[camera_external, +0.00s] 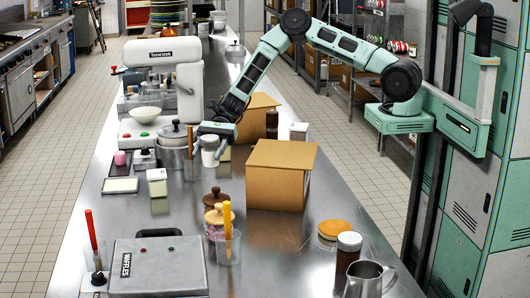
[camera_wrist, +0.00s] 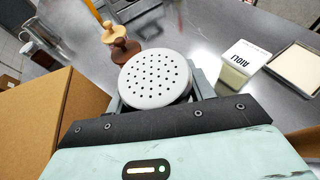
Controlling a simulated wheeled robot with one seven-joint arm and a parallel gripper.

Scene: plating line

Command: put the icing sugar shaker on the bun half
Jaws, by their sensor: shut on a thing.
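The icing sugar shaker (camera_wrist: 155,80), with a white perforated round lid, is between the fingers of my gripper (camera_wrist: 155,97) in the wrist view. In the external view my gripper (camera_external: 207,137) is shut on the shaker (camera_external: 209,155), held above the left part of the steel counter. The bun half (camera_external: 335,228), a flat golden-brown round, lies on the counter at the right, in front of the large cardboard box. It is well away from my gripper. I cannot make it out in the wrist view.
A large cardboard box (camera_external: 281,175) stands between my gripper and the bun half; it also fills the left of the wrist view (camera_wrist: 35,120). Aioli (camera_wrist: 238,62), lidded pots (camera_external: 215,217), a jar (camera_external: 348,250) and a metal pitcher (camera_external: 368,281) stand around. Bare counter (camera_external: 280,270) lies front-centre.

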